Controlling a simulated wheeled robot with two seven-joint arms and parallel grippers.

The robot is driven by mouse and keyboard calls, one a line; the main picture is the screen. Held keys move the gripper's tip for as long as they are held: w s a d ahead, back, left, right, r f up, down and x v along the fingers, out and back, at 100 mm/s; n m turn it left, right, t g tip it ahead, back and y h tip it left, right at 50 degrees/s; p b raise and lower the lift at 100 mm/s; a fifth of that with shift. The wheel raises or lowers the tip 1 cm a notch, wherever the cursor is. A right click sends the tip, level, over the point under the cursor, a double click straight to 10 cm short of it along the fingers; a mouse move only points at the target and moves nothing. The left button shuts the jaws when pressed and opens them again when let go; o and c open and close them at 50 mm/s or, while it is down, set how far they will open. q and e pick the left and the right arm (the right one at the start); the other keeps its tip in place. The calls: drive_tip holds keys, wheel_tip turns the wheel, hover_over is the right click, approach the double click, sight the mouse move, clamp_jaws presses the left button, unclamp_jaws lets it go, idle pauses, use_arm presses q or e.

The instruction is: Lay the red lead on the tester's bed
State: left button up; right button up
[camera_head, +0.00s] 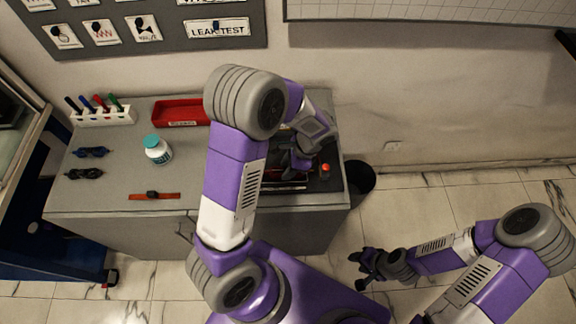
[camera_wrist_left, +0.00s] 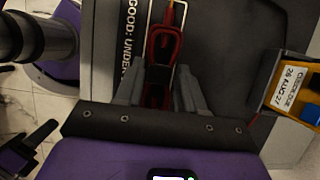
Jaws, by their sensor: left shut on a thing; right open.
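My left gripper (camera_wrist_left: 160,92) is shut on the red lead (camera_wrist_left: 163,42), a red bundle with dark parts that lies between the fingers in the left wrist view. It is over the tester's dark bed (camera_wrist_left: 225,50), inside a pale outline; I cannot tell whether it touches the bed. A strip lettered "GOOD: UNDER" runs along the bed's left side. In the head view my left gripper (camera_head: 300,158) is over the tester (camera_head: 325,184) at the desk's right end, and my arm hides much of it. My right gripper (camera_head: 367,268) is open and empty, away from the desk.
A black bin (camera_head: 361,180) stands right of the desk.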

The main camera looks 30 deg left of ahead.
use_arm(q)
drive_tip(key=shift+f+b, duration=0.45)
drive_tip(key=shift+f, duration=0.25)
drive_tip(key=shift+f, duration=0.15)
drive_tip(key=o, duration=1.6)
wheel_tip(320, 180, up, 8)
drive_tip(key=p, duration=0.6)
drive_tip(key=shift+p, duration=0.35)
